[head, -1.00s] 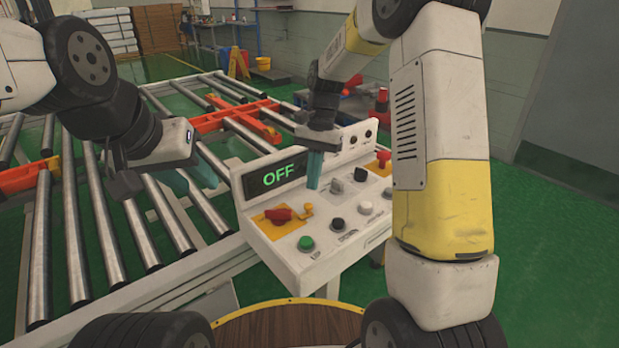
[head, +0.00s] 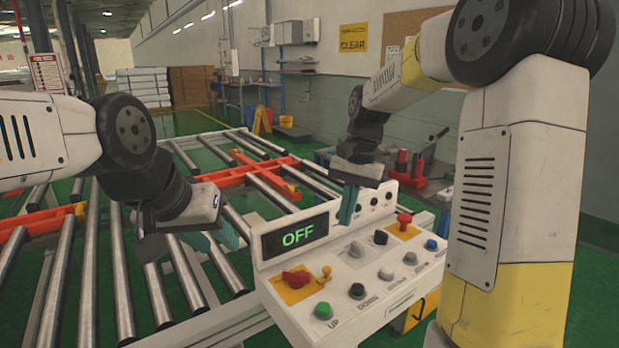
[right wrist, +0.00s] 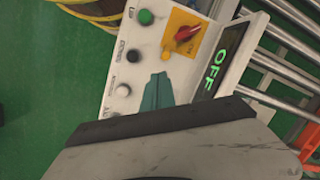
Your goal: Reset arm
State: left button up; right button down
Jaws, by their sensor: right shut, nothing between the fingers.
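The white control panel (head: 350,317) stands in front of me with a display (head: 296,235) reading OFF in green. It also fills the upper middle of the right wrist view (right wrist: 150,45). My right gripper (head: 347,218) points down above the panel's back edge, its teal fingers closed together and empty. Its fingers also show in the right wrist view (right wrist: 158,92), in front of the panel. My left gripper (head: 217,242) is over the rollers, left of the panel, with its teal fingers apart and nothing seen between them.
The panel has a red switch (head: 296,279), a green button (head: 323,310), a red button (head: 404,218) and several other knobs. A roller conveyor (head: 120,265) with orange parts (head: 238,180) lies at the left. A cart with red tools (head: 412,165) stands behind the panel.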

jog(key=s+d+r+n+t, duration=0.2)
jog(key=s+r+t, duration=0.1)
jog(key=s, duration=0.6)
jog(key=s+d+r+n+t, duration=0.2)
jog(key=s+r+n+t, duration=0.1)
jog(key=s, duration=0.6)
jog(key=shift+s+d+t, duration=0.2)
jog(key=shift+t, duration=0.5)
